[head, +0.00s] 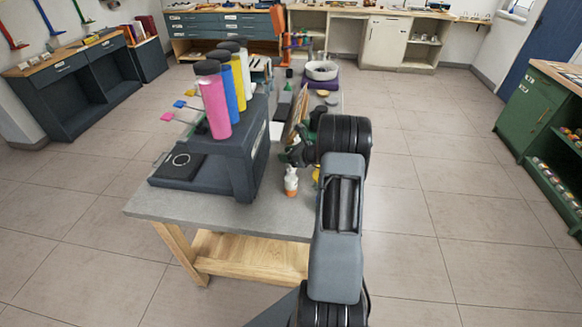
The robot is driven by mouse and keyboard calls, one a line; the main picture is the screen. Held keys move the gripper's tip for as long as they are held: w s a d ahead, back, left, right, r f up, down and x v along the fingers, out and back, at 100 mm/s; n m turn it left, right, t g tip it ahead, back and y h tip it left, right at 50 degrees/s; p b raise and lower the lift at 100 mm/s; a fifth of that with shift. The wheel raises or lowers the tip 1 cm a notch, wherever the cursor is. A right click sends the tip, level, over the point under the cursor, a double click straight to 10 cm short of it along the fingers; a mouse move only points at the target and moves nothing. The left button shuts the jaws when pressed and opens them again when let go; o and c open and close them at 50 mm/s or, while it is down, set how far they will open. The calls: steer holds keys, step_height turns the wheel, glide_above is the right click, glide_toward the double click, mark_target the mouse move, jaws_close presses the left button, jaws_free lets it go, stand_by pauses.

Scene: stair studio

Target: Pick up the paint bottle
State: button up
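A small white bottle with an orange lower part (291,182) stands upright near the front right edge of the grey worktable (150,208). It looks like the paint bottle, though I cannot read a label. My gripper (297,153) is above and just behind it in the head view, small and dark. My own arm hides part of it, so I cannot tell whether its fingers are open or shut. No bottle shows in it. Larger cylinders with dark caps, pink (214,104), blue (226,92) and yellow (237,82), stand in a row on a dark stand.
The dark stand (251,150) rises close left of the small bottle. Behind my gripper are a leaning board (297,112) and a white round bowl (322,70). A yellow item (317,174) is partly hidden by my arm. Floor is clear right of the table; a green cabinet (533,100) stands beyond.

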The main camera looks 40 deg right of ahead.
jaws_close()
steer(key=shift+s+f, duration=0.1)
stand_by(0.3)
steer(key=shift+r, duration=0.45)
steer(key=r, duration=0.1)
steer(key=r+b, duration=0.1)
steer(key=shift+d+r, duration=0.2)
steer(key=shift+r, duration=0.2)
steer(key=s+d+r+p, duration=0.2)
steer(key=s+d+r, duration=0.2)
steer(key=r, duration=0.4)
steer(key=s+d+r+p, duration=0.2)
steer(key=s+d+r, duration=0.1)
steer(key=d+r, duration=0.4)
steer(key=shift+s+r, duration=0.35)
steer(key=shift+s, duration=0.05)
